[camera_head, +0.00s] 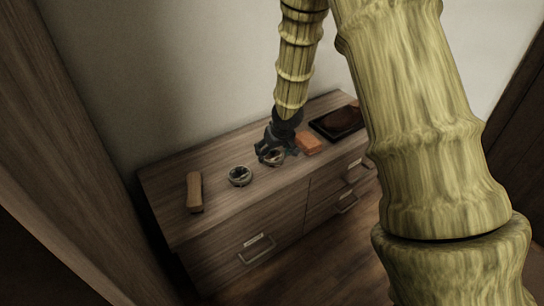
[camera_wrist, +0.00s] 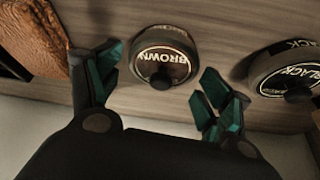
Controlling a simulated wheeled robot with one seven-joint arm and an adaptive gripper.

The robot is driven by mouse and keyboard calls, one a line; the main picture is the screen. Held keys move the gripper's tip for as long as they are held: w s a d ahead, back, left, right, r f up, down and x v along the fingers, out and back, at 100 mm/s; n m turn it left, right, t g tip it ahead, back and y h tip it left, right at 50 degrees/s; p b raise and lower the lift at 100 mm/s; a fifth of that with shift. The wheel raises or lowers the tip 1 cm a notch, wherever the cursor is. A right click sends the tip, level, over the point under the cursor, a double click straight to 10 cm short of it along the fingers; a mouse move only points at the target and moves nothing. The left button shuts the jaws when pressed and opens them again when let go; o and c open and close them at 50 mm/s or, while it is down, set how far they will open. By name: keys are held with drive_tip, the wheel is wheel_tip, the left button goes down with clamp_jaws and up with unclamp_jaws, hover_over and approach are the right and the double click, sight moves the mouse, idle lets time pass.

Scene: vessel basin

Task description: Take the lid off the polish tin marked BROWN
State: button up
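The polish tin marked BROWN (camera_wrist: 160,38) stands on the dresser top with its lid on. In the head view this tin (camera_head: 272,158) is partly hidden by my gripper (camera_head: 270,147). In the wrist view my gripper (camera_wrist: 155,90) is open, its green-padded fingers to the left and right of the tin with gaps on both sides. Nothing is held. A second tin marked BLACK (camera_wrist: 283,70), also lidded, stands to the right; it shows in the head view (camera_head: 240,176) left of my gripper.
On the wooden dresser (camera_head: 220,204) a brown brush-like block (camera_head: 194,192) lies at the left. The wall rises behind. Bare top lies between the block and the tins.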

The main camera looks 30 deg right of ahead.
drive_tip(key=shift+c, duration=1)
